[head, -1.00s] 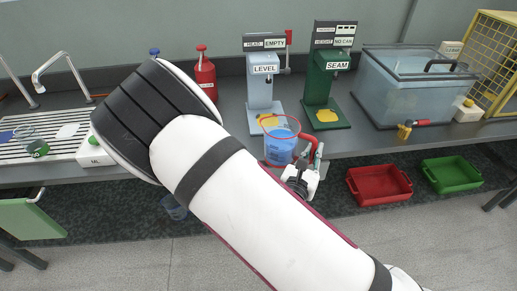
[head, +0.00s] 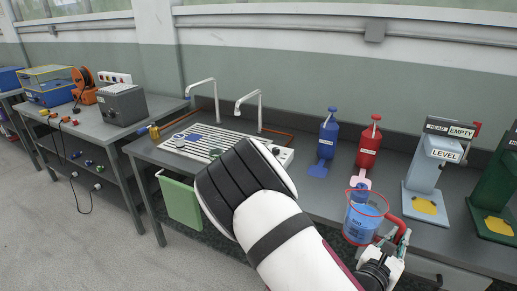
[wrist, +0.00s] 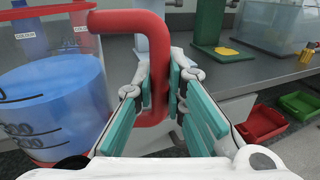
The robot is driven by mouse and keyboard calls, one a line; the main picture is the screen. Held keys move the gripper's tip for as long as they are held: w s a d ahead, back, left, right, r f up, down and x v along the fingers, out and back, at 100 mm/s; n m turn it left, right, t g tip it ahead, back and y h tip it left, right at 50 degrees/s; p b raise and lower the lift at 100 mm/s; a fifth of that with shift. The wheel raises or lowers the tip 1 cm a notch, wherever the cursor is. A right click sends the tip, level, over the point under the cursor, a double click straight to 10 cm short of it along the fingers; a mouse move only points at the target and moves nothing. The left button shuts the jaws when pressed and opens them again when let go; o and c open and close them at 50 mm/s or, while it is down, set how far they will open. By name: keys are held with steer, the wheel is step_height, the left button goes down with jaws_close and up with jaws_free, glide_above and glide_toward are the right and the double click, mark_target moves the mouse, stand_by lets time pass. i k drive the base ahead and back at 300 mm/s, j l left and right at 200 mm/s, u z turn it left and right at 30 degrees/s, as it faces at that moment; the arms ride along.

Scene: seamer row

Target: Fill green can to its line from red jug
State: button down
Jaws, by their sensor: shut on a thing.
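The red jug (head: 360,222) is a clear vessel with a red rim, a red handle and blue liquid inside. My gripper (head: 399,243) is shut on its handle, and the jug looks upright in front of the bench edge. In the wrist view, the teal finger pads (wrist: 160,98) close on both sides of the red handle. The jug (wrist: 50,105) fills the left side there, with dark graduation marks on its wall. I cannot clearly make out the green can in the current views; my arm covers part of the draining rack.
The white slatted draining rack (head: 228,142) lies below two taps. A blue bottle (head: 327,140) and a red bottle (head: 368,147) stand behind the jug. The LEVEL stand (head: 430,178) and a green stand (head: 497,195) are to the right. A green panel (head: 180,203) hangs at the bench front.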

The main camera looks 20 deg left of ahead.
mark_target(215, 141)
steer(key=i+l+u, duration=0.1)
steer(key=i+u, duration=0.25)
steer(key=i+l+u, duration=0.1)
steer(key=u, duration=0.3)
